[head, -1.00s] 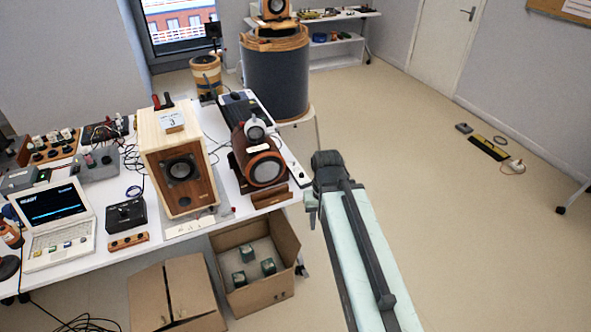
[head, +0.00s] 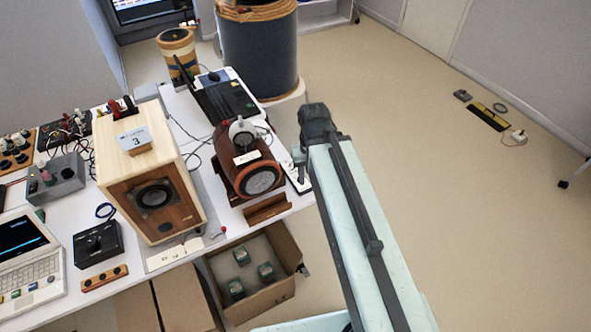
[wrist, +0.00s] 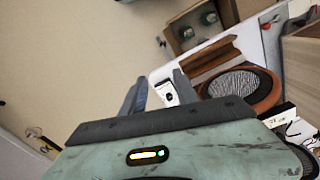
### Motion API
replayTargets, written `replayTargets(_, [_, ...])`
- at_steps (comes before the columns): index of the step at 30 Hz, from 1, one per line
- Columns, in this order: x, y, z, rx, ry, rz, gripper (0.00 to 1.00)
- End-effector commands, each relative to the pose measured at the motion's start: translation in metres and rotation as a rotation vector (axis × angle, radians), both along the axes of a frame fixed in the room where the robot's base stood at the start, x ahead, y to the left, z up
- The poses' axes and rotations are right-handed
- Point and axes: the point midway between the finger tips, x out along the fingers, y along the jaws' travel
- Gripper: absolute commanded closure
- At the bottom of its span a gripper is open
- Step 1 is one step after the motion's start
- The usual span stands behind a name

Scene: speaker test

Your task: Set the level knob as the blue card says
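A pale blue card (head: 133,139) with a large "3" and a smaller line of print stands on top of the light wooden speaker box (head: 155,190). My gripper (wrist: 158,88) is open and empty in the wrist view, its two dark fingers apart. Beyond and between them shows a small white panel with a dark round part (wrist: 168,95); I cannot tell whether this is the level knob. A white strip (head: 299,180) lies at the table's right end in the head view, near my arm's end. My fingers are not clear in the head view.
A brown round speaker (head: 247,165) stands near the table's right end, behind a wooden block (head: 268,209). A black knob box (head: 98,244) and laptop (head: 25,255) are at left. An open carton (head: 282,240) is below. The floor at right is mostly clear.

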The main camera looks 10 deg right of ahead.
Motion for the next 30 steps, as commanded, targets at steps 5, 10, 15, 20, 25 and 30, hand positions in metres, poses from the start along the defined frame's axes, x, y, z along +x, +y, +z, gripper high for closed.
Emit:
replayTargets(5, [0.002, 0.0, -0.002, 0.0, 0.0, 0.016, 0.58])
replayTargets(10, [0.034, -0.007, -0.028, 0.0, 0.0, 0.33, 0.58])
replayTargets(15, [0.088, -0.002, -0.066, 0.001, 0.0, 0.982, 0.58])
replayTargets(20, [0.128, 0.001, -0.09, 0.001, 0.0, 1.518, 0.58])
replayTargets(25, [0.147, 0.003, -0.099, 0.002, 0.001, 1.824, 0.58])
replayTargets(30, [0.148, 0.004, -0.099, 0.002, 0.001, 1.883, 0.58])
